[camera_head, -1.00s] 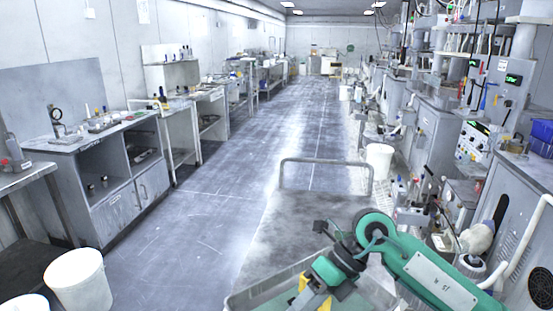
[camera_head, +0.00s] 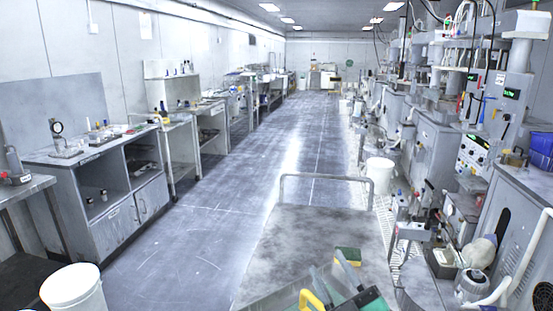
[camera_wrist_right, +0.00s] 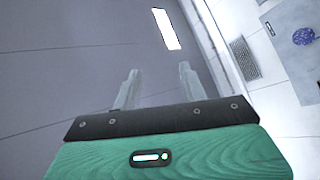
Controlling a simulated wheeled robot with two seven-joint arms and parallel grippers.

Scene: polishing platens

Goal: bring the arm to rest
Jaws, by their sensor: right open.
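My right gripper (camera_head: 335,277) shows at the bottom of the head view, low over the near end of the grey cart top. Its two grey fingers point up and stand apart. In the right wrist view the fingers of my right gripper (camera_wrist_right: 158,87) are spread with nothing between them, against a grey wall or ceiling and a bright lamp. Most of my right arm is below the head view. My left gripper is not in view.
The grey cart top (camera_head: 310,232) with a rail lies ahead. A yellow-green sponge (camera_head: 347,254) lies on it beside the gripper. A tray (camera_head: 275,300) and a yellow object (camera_head: 311,300) are close by. Machines stand right, benches left; the aisle (camera_head: 240,180) is clear.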

